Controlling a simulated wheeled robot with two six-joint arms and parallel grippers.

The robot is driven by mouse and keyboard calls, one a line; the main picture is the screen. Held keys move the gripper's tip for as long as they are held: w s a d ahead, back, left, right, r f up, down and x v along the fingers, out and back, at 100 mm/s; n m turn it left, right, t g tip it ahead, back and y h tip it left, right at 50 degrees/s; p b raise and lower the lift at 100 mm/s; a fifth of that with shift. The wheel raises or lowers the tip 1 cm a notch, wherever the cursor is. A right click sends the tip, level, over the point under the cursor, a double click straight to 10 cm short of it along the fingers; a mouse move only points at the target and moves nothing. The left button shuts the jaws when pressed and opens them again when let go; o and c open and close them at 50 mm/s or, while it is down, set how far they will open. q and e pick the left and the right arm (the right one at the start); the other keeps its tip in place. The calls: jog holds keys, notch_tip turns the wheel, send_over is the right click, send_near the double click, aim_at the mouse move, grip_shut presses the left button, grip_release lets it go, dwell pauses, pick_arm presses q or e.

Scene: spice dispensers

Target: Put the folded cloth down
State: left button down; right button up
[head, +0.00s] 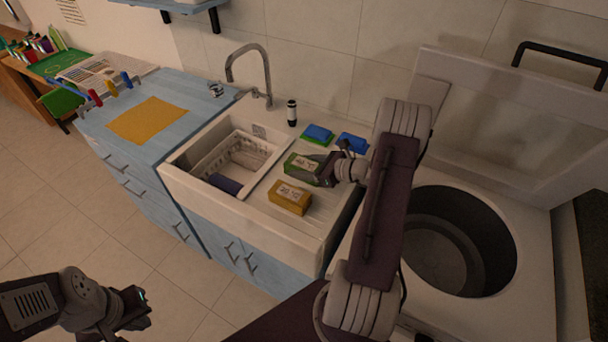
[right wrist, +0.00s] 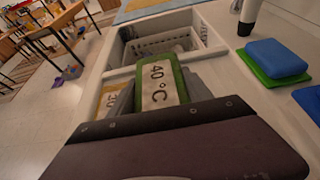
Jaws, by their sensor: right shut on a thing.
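A green folded cloth (head: 298,162) with a pale label is at my right gripper (head: 322,171), over the drainboard right of the sink. In the right wrist view the green cloth (right wrist: 163,85) shows its label reading 40 °C, in front of the gripper (right wrist: 160,100), which is shut on it. I cannot tell whether its underside touches the drainboard. A mustard folded cloth (head: 290,197) with a label lies on the drainboard, nearer the front; it is partly hidden in the right wrist view (right wrist: 110,98). My left gripper (head: 138,305) is low at the left, above the floor; its opening is unclear.
The sink (head: 181,178) holds a white basket (head: 225,160) and a dark blue thing (head: 225,184). Blue-and-green sponges (head: 318,133) and a white-and-black bottle (head: 291,113) stand behind. An open round drum (head: 440,245) is at right. A flat yellow cloth (head: 147,120) covers part of the blue counter.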

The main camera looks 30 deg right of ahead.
notch_tip(320, 180, down, 4)
jog(key=shift+w+d+f, duration=0.1)
jog(key=shift+d, duration=0.05)
jog(key=o, duration=1.2)
jog(key=shift+f, duration=0.1)
jog(key=shift+r, duration=0.35)
jog(key=v, duration=1.2)
jog(key=shift+f, duration=0.2)
